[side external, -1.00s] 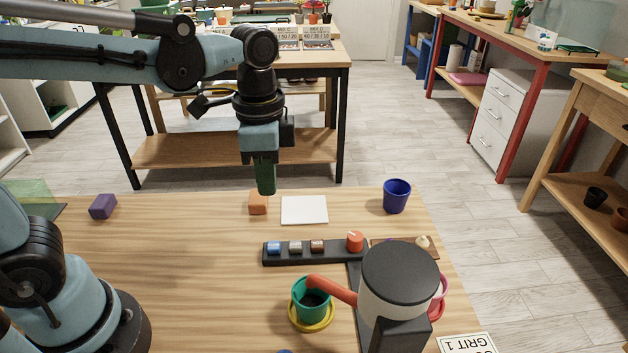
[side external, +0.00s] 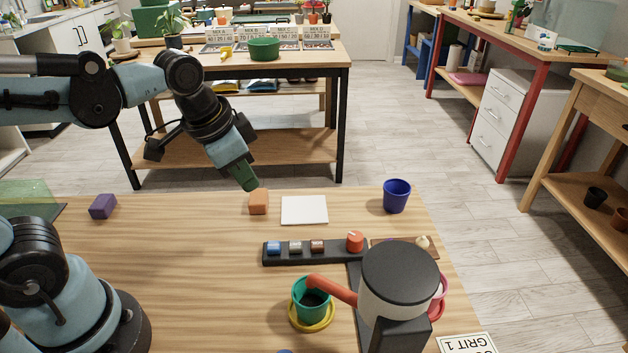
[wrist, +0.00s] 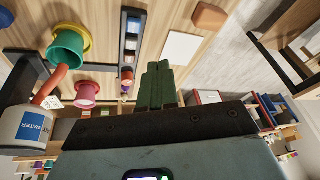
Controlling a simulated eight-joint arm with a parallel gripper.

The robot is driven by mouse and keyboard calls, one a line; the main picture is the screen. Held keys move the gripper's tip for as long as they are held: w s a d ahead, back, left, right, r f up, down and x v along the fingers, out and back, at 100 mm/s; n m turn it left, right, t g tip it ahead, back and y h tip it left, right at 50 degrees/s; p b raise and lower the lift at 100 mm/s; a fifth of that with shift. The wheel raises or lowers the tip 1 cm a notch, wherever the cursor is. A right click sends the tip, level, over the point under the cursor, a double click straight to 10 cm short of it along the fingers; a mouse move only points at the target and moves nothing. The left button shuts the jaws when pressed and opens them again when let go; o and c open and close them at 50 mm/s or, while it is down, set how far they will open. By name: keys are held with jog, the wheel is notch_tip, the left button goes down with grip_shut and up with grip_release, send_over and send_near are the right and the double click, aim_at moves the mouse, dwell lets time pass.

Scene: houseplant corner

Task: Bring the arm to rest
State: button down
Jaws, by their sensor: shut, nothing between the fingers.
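My gripper (side external: 248,184) is shut and empty. It hangs tilted above the far edge of the wooden table (side external: 190,270), close to an orange block (side external: 258,202) and apart from anything it could hold. In the wrist view its green fingers (wrist: 157,72) lie together with nothing between them. The orange block also shows in the wrist view (wrist: 209,16), beside a white square (wrist: 182,48).
A white square pad (side external: 304,210), a blue pot (side external: 396,196) and a purple block (side external: 103,206) are on the table. A black button strip (side external: 290,258), a dispenser with a red spout (side external: 398,280) and a green pot (side external: 299,296) on a yellow saucer (side external: 325,321) stand nearer. The left middle is clear.

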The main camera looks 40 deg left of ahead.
jog(key=a+n+t, duration=0.1)
jog(key=n+t, duration=0.1)
jog(key=a+f+n+t, duration=0.1)
jog(key=n, duration=0.1)
jog(key=shift+s+a, duration=0.35)
jog(key=shift+s, duration=0.05)
jog(key=c, duration=1.8)
grip_release()
